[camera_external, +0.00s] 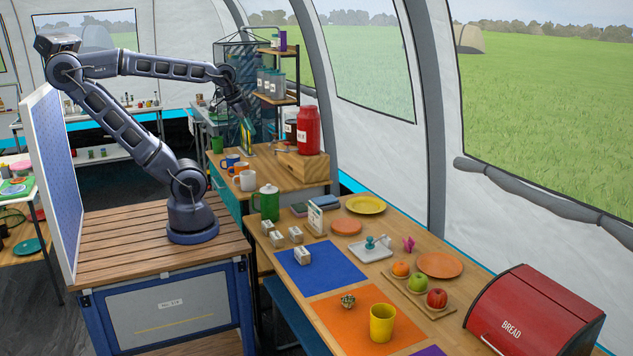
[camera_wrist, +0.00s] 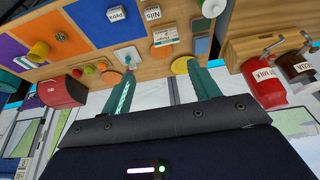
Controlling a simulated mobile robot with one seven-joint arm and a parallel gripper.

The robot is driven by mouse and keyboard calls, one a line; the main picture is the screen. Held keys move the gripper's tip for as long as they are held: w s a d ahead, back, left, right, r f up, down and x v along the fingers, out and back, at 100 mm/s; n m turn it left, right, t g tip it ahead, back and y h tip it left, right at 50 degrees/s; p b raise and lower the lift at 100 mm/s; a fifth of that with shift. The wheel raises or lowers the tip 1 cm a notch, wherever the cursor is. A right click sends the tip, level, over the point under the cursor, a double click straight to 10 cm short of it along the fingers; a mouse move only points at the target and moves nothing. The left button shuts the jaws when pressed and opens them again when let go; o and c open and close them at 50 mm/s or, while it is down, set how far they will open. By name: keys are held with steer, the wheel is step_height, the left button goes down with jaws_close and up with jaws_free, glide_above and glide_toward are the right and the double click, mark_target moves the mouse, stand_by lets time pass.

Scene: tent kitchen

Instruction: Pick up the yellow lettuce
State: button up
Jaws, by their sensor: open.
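I cannot make out a yellow lettuce in either view. The yellow things I see are a yellow cup (camera_external: 382,324) on the orange mat and a yellow plate (camera_external: 366,204) toward the back of the table. A small green leafy thing (camera_external: 348,301) sits on the orange mat; it is too small to identify surely. My gripper (camera_external: 247,130) hangs in the air over the rear counter, beside the red jar (camera_external: 307,130). In the wrist view my gripper (camera_wrist: 161,72) has its two teal fingers apart, with nothing between them.
A red bread box (camera_external: 532,312) stands at the table's right end. Mugs (camera_external: 244,180) and a wooden box (camera_external: 302,166) stand on the rear counter. The blue mat (camera_external: 322,266) is mostly clear.

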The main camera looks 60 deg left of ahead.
steer(key=w+d+f+m, duration=0.35)
steer(key=w+d, duration=0.55)
steer(key=w, duration=0.3)
steer(key=m+g+h, duration=0.2)
steer(key=m+h, duration=0.2)
steer(key=m, duration=0.4)
glide_above(348, 298)
steer(key=s+a, duration=0.2)
steer(key=a, duration=0.1)
step_height(348, 298, down, 33)
steer(key=shift+x, duration=2.95)
steer(key=x, duration=0.4)
steer(key=shift+s+a+f, duration=0.15)
steer(key=shift+a+f, duration=0.05)
steer(key=shift+a, duration=0.2)
steer(key=shift+d+f, duration=0.2)
steer(key=shift+f, duration=0.25)
